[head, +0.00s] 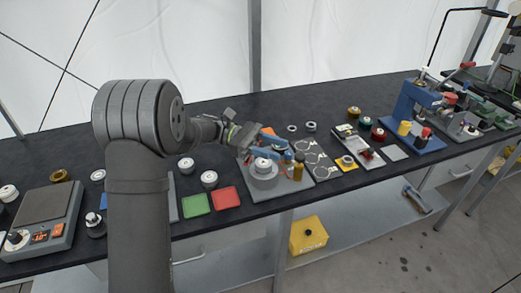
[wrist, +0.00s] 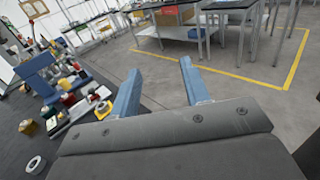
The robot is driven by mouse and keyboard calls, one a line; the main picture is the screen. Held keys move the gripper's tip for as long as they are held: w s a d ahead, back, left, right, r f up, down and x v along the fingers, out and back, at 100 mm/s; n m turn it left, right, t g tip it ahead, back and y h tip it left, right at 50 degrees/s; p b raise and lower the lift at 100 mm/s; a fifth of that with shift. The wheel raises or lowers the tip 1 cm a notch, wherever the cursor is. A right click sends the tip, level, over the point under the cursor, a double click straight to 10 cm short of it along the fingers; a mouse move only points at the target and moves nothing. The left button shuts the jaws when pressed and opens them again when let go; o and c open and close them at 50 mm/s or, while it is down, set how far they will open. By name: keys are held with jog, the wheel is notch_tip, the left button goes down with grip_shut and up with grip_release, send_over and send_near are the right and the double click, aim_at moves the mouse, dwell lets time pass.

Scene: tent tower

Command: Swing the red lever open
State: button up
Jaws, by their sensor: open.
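My gripper (head: 272,142) is in the middle of the bench, above and beside a grey round fixture. In the wrist view its two blue fingers (wrist: 160,70) stand wide apart with nothing between them, facing the floor beyond the bench. A small red handle-like part (head: 366,153) sits on a low light plate to the right of the gripper, apart from it. A second red handle (head: 468,65) sticks up at the far right behind the blue press. I cannot tell which is the red lever. Neither touches the fingers.
The grey fixture (head: 264,183) stands close under my gripper, with orange parts beside it. A blue press (head: 412,103) with coloured knobs stands to the right; it also shows in the wrist view (wrist: 42,75). Green (head: 196,204) and red (head: 227,198) trays lie left. The back middle of the bench is fairly clear.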

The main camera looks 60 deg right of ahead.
jog(key=s+a+r, duration=0.1)
jog(key=s+r, duration=0.2)
jog(key=s, duration=0.2)
jog(key=shift+a, duration=0.3)
